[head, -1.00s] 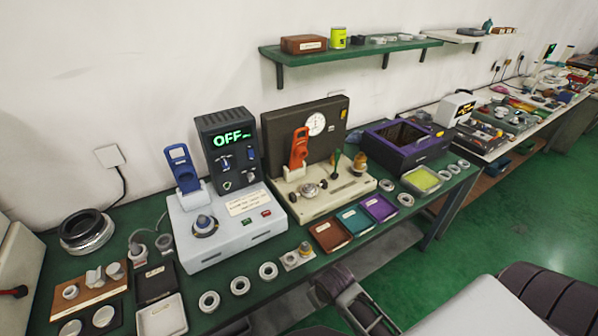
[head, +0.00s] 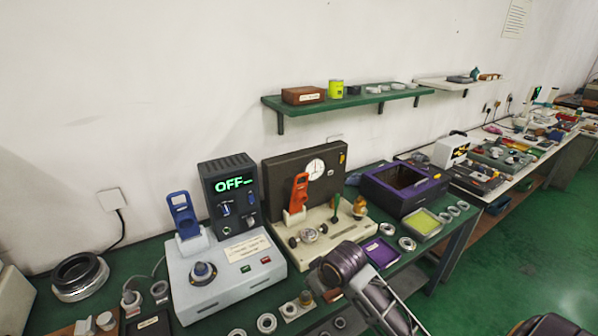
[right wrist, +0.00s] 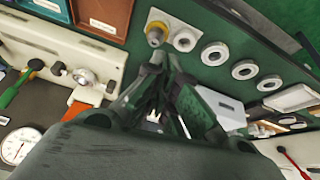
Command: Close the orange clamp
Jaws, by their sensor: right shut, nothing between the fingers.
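The orange clamp (head: 299,192) stands with its handle upright on a white block on the beige test fixture (head: 300,250), in front of the dark gauge panel. In the right wrist view part of the orange clamp (right wrist: 84,106) shows at the left of my gripper, mostly cut off by the gripper body. My right gripper (right wrist: 166,72) is shut and empty, apart from the clamp. In the head view my right arm reaches in from the lower right, in front of the fixture; its fingers are not clearly visible there. My left gripper is not in view.
A blue clamp (head: 183,213) stands upright on the grey box (head: 225,275) to the left, beside the OFF display (head: 228,185). A green-handled lever (head: 335,208) stands right of the orange clamp. A purple bin (head: 405,188) is farther right. Metal rings (right wrist: 215,53) line the bench front.

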